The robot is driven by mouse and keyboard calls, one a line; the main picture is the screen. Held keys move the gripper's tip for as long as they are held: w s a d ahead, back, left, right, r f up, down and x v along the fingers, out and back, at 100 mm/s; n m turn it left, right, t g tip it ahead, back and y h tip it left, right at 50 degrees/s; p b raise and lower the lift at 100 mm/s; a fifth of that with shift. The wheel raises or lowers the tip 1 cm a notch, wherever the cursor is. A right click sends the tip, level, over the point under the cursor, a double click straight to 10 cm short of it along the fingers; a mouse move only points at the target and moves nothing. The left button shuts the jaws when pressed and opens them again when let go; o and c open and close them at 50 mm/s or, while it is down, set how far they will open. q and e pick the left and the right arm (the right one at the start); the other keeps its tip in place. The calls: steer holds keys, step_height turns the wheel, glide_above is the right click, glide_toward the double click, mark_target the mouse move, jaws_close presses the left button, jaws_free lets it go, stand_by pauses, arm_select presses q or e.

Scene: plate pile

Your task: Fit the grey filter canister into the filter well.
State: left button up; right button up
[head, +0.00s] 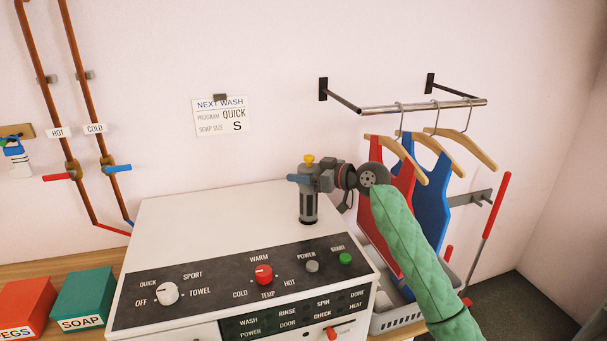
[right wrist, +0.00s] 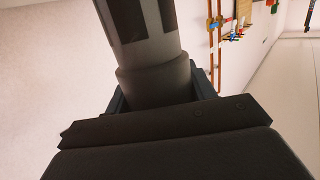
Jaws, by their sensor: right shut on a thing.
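My right gripper (head: 318,178) reaches in from the right and is shut on the grey filter canister (head: 309,208). The canister hangs roughly upright below the jaws, over the rear right of the white machine top; any gap beneath it is hard to judge. A yellow knob and a blue piece show at the jaws; I cannot tell whether they belong to the canister. In the right wrist view the canister (right wrist: 155,75), grey with dark panels, sits between the jaws. I cannot make out the filter well in either view. My left gripper is not in view.
The white washing machine (head: 215,215) has a dark control panel with knobs in front. A clothes rail (head: 425,105) with hangers and red and blue garments stands behind my right arm, above a grey basket (head: 395,320). Red and green boxes (head: 83,297) are at left.

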mark_target(307, 191)
steer(key=shift+f+b, duration=2.25)
steer(key=shift+f, duration=0.45)
stand_by(1.2)
steer(key=o, duration=1.7)
steer(key=shift+o, duration=0.2)
steer(key=shift+s+d, duration=0.1)
steer(key=shift+s+d+f+b, duration=0.1)
steer(key=shift+s+d+b, duration=0.05)
steer(key=shift+d+b, duration=0.2)
steer(key=b+v, duration=0.2)
steer(key=v, duration=0.4)
steer(key=shift+s+d, duration=0.2)
steer(key=shift+d, duration=0.1)
